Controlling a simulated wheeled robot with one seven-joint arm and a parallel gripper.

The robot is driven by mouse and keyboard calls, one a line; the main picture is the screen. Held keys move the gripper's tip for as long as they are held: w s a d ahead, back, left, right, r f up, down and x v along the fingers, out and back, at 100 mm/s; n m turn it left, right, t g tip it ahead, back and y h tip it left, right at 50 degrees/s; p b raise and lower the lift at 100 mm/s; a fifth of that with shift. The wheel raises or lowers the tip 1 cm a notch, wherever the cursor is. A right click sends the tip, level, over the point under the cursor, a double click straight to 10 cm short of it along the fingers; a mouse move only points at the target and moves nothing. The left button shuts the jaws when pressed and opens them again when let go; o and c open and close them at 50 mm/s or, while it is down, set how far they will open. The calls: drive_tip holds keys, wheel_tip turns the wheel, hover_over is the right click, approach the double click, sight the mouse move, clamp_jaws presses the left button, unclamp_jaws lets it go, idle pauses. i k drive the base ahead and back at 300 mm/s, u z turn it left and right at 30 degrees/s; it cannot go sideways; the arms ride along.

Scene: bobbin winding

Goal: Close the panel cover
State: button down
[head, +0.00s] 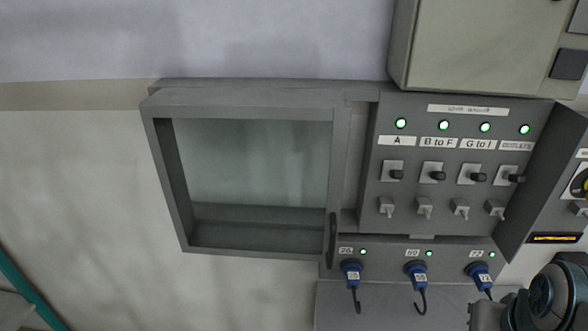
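The panel cover (245,97) is a grey rectangular frame with a clear window, in the middle of the head view. It stands to the left of the switch panel (437,205) and leaves the switches uncovered. A dark upright handle (332,240) is at the cover's lower right edge. How far the cover is swung is hard to judge from this single view. Part of my arm shows at the lower right corner, below and to the right of the cover and apart from it. My gripper's fingers are not in the picture.
The panel has several lit green lamps (443,125), black knobs (438,175) and small toggles. Blue plugs (416,271) with dark cables stick out below. A beige box (475,45) is above, and a grey cabinet (545,185) juts out at right. The wall left is bare.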

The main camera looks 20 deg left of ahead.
sight(157, 111)
drive_tip(key=u, duration=1.7)
drive_tip(key=k, duration=0.45)
drive_tip(key=u, duration=0.85)
drive_tip(key=i, duration=0.65)
drive_tip(key=z, duration=0.7)
drive_tip(key=i, duration=0.5)
drive_tip(key=u, duration=0.05)
